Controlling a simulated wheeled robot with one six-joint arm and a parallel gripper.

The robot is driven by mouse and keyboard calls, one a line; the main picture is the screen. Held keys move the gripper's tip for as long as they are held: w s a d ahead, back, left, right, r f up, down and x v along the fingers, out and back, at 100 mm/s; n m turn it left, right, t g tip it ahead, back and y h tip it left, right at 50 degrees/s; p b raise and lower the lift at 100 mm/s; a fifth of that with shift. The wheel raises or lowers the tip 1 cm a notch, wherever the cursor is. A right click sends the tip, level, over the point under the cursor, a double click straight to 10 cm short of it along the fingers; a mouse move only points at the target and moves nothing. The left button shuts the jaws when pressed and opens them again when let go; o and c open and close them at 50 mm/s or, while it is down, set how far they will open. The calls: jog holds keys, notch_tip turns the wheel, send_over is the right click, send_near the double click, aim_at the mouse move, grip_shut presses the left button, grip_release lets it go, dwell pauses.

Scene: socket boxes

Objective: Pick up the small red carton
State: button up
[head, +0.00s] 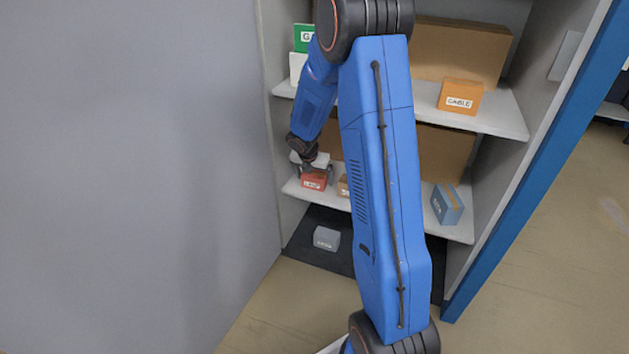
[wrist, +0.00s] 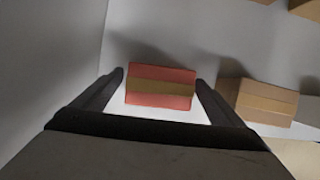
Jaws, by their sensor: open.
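The small red carton (head: 314,182) sits on the lower shelf near its left end, partly covered by my gripper in the head view. In the wrist view the red carton (wrist: 160,86) has a tan band across it and lies between my two fingers. My gripper (wrist: 160,84) is open, with one finger on each side of the carton and a visible gap on both sides. My gripper also shows in the head view (head: 314,168), at the carton.
A brown carton (wrist: 266,102) stands close to the right finger. The cabinet's side wall is close on the left. A blue-grey box (head: 447,204) stands at the lower shelf's right, an orange box (head: 460,97) on the shelf above, and a grey box (head: 326,238) below.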

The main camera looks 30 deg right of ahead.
jog(key=c, duration=1.2)
jog(key=shift+r, duration=0.1)
